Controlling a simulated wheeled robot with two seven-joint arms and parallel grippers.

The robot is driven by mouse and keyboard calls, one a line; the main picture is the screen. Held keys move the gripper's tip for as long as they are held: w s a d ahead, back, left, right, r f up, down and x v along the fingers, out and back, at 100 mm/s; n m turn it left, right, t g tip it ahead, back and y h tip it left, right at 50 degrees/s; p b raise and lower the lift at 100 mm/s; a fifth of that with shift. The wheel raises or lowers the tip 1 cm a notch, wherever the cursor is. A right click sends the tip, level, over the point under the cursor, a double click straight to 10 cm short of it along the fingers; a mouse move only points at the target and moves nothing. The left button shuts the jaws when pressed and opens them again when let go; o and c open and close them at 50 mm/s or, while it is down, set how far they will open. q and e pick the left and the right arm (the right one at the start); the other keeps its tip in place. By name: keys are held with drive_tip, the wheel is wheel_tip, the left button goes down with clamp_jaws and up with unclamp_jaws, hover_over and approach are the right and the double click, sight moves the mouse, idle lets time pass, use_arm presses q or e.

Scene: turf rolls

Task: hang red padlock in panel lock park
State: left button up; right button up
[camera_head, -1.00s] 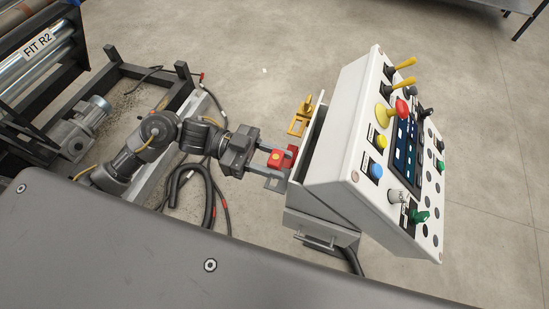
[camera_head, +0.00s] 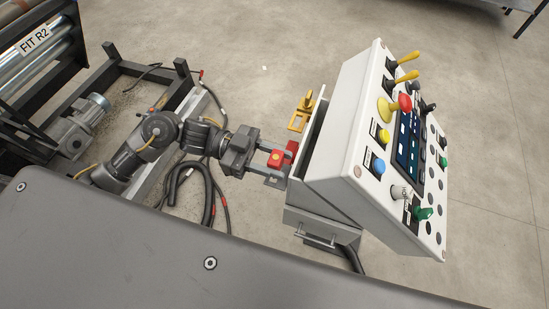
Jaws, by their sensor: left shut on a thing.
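My left gripper (camera_head: 276,164) reaches in from the left and is shut on the red padlock (camera_head: 275,159), beside the left side of the control panel (camera_head: 345,130). The fingers cover part of the padlock, and its shackle cannot be made out. Another small red patch (camera_head: 292,147) shows at the fingertips, close to the panel's side plate. A yellow bracket (camera_head: 299,118) sticks out from the panel's left edge, farther back than the padlock. I cannot tell whether the padlock touches the panel or hangs on anything. My right gripper is not in view.
Cables (camera_head: 208,190) lie on the floor under my left arm. A roller frame (camera_head: 40,50) stands at left.

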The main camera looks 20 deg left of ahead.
use_arm(q)
drive_tip(key=shift+f+b, duration=1)
drive_tip(key=shift+f, duration=0.55)
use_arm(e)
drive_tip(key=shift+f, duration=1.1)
use_arm(q)
drive_tip(key=o, duration=1.1)
drive_tip(key=a+b, duration=0.2)
drive_tip(key=a, duration=0.8)
drive_tip(key=shift+w+a, duration=0.35)
drive_tip(key=shift+a, duration=0.05)
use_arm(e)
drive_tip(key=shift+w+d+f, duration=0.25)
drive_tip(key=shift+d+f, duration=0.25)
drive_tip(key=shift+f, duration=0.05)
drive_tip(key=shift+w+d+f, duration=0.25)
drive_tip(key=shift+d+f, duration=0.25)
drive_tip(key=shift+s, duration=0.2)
